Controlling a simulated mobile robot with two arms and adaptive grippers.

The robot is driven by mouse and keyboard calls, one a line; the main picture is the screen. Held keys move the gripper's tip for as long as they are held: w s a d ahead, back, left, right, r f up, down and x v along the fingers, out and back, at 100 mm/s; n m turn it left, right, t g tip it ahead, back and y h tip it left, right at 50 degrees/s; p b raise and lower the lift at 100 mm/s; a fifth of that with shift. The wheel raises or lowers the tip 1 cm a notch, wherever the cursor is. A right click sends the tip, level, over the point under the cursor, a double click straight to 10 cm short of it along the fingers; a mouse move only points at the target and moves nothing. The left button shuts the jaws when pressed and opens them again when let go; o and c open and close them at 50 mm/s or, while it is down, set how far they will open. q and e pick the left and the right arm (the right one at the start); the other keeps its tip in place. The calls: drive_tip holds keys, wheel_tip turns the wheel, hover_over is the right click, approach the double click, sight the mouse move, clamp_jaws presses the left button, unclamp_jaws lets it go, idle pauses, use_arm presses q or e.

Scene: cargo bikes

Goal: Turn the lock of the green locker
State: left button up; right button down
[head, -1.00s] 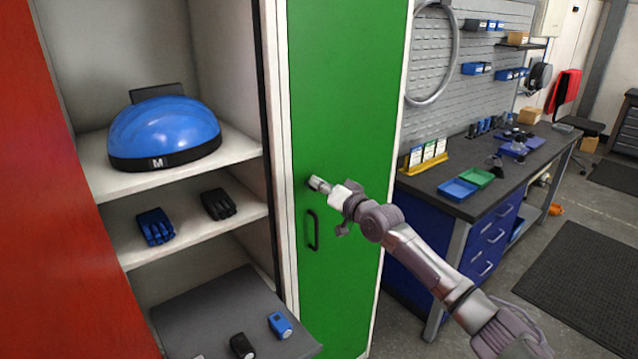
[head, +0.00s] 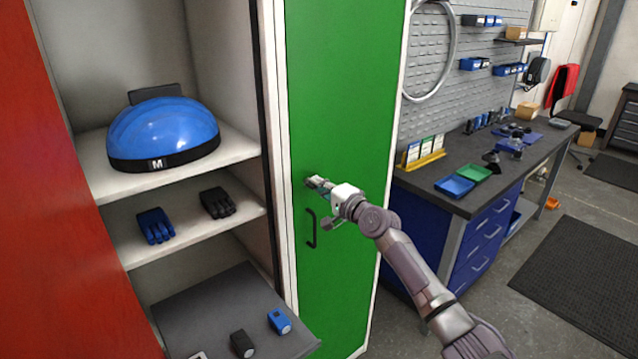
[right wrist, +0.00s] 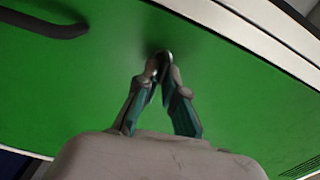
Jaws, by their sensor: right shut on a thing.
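The green locker (head: 345,80) has a closed door with a black handle (head: 311,230) on its left side. The handle also shows at the upper left of the right wrist view (right wrist: 45,24). My right gripper (head: 314,182) is at the door just above the handle. In the right wrist view its two fingers (right wrist: 160,62) come together on the small lock (right wrist: 162,54) at the door surface. The fingertips hide most of the lock, so its turn angle cannot be told. My left gripper is in neither view.
Left of the door is an open compartment with a blue helmet (head: 165,130), gloves (head: 155,226) and small devices (head: 279,321) on shelves. A red door (head: 60,220) stands at far left. A workbench (head: 470,200) with blue drawers stands right, with open floor before it.

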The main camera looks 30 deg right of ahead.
drive_tip(key=shift+f+m, duration=0.1)
drive_tip(key=shift+m, duration=0.6)
drive_tip(key=c, duration=1.3)
unclamp_jaws()
drive_tip(key=s, duration=0.8)
drive_tip(key=s+d, duration=0.1)
drive_tip(key=s, duration=0.3)
